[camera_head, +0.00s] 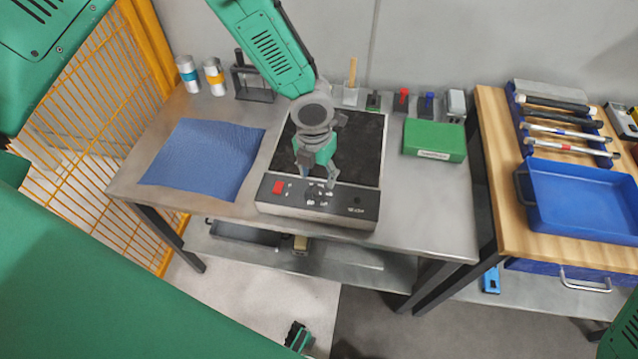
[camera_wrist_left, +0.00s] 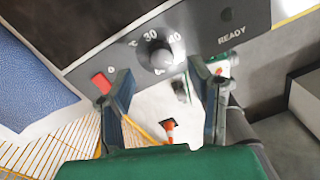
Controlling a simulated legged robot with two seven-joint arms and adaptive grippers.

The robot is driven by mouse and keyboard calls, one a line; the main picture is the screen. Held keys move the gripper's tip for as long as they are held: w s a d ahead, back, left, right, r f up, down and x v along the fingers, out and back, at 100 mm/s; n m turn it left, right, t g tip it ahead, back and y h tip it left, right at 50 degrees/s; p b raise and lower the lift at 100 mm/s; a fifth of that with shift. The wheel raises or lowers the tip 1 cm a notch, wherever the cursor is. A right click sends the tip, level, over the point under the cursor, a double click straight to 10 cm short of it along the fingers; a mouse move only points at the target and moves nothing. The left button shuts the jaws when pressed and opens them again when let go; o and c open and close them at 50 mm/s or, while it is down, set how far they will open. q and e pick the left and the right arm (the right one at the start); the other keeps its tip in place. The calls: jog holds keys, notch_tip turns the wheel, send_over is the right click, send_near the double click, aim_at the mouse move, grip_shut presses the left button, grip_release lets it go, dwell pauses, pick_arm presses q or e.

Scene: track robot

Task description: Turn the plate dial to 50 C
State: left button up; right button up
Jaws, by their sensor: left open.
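The hot plate (camera_head: 366,150) has a dark flat top and a grey front panel, and stands on the metal bench. Its round dark dial (camera_wrist_left: 158,56) shows in the left wrist view, with 30 and 40 printed above it; I cannot read its setting. A red switch (camera_wrist_left: 102,83) sits left of the dial and READY is printed to its right. My left gripper (camera_head: 318,179) is over the front panel and hides much of the dial in the head view. Its fingers (camera_wrist_left: 160,75) are open, one on each side of the dial in the wrist view; contact is not clear.
A blue cloth (camera_head: 203,158) lies left of the plate. Cans (camera_head: 214,77) and a dark rack (camera_head: 252,84) stand behind it. A green box (camera_head: 434,140) is at right. A wooden bench (camera_head: 497,140) holds a blue tray (camera_head: 580,196). An orange mesh fence (camera_head: 100,110) is at left.

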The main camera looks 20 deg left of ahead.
aim_at(316, 187)
pick_arm(q)
notch_tip(316, 187, up, 7)
jog(key=shift+a+f, duration=0.2)
jog(key=shift+a, duration=0.05)
jog(key=s+d+f+n+g+h+b, duration=0.25)
jog(key=s+f+n+b, duration=0.55)
jog(key=s+f+n, duration=0.9)
jog(key=s+a+f+n+t+y+b, duration=0.3)
jog(key=s+a+f+n+b, duration=0.3)
jog(key=n, duration=1.3)
jog(key=s+a+f, duration=0.2)
jog(key=a, duration=0.2)
jog(key=shift+s+a+b, duration=0.15)
jog(key=shift+s+b, duration=0.15)
jog(key=shift+b, duration=0.1)
jog(key=shift+w, duration=0.15)
